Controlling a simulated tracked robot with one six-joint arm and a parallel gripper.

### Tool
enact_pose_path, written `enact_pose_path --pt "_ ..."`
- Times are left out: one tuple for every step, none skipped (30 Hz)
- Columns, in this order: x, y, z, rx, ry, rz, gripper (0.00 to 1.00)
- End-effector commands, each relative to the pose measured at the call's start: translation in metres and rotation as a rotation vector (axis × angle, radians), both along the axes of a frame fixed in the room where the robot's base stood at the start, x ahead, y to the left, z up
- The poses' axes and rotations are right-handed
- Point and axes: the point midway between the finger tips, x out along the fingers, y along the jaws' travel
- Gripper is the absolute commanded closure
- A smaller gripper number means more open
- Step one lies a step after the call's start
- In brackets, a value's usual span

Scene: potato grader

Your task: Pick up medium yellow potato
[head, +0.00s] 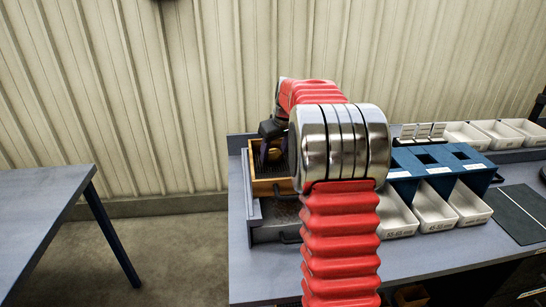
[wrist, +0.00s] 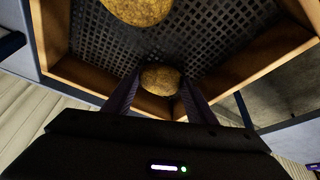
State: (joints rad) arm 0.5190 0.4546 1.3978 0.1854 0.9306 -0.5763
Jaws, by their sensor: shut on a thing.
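In the wrist view, my gripper (wrist: 158,88) is shut on a yellow-brown potato (wrist: 161,79), with one dark finger on each side of it. A second, larger-looking potato (wrist: 138,8) shows at the top edge of the wrist view, partly cut off. Both show against the dark mesh floor of a wooden-sided tray (wrist: 245,72). I cannot tell whether the held potato touches the mesh. In the head view, my gripper (head: 272,144) is over the wooden tray (head: 272,187), with a yellow potato just visible by it; my arm hides much of the tray.
The tray stands at the left end of a grey bench (head: 265,262). A blue sizing stand (head: 440,165) with white bins (head: 433,210) is to the right. More white bins (head: 497,131) line the back. A separate table (head: 40,205) stands at left, with open floor between.

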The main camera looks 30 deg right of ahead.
Motion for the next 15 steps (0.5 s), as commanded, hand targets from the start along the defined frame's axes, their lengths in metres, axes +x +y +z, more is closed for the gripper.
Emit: enact_pose_path --pt "0.000 0.000 0.000 0.000 0.000 0.000 0.72" --pt "0.000 0.000 0.000 0.000 0.000 0.000 0.72" --pt "0.000 0.000 0.000 0.000 0.000 0.000 0.72" --pt "0.000 0.000 0.000 0.000 0.000 0.000 0.72" --pt "0.000 0.000 0.000 0.000 0.000 0.000 0.72" --pt "0.000 0.000 0.001 0.000 0.000 0.000 0.72" --pt "0.000 0.000 0.002 0.000 -0.001 0.001 0.72" --pt "0.000 0.000 0.003 0.000 -0.001 0.001 0.72" --pt "0.001 0.000 0.005 -0.001 -0.002 0.001 0.72" --pt "0.001 0.000 0.008 -0.001 -0.002 0.001 0.72" --pt "0.001 0.000 0.010 0.000 -0.002 0.001 0.72" --pt "0.001 0.000 0.014 0.000 -0.002 0.001 0.72" --pt "0.001 0.000 0.018 -0.001 -0.002 0.001 0.72" --pt "0.001 0.000 0.022 -0.001 -0.003 0.001 0.72" --pt "0.001 0.000 0.028 -0.001 -0.003 0.000 0.72"
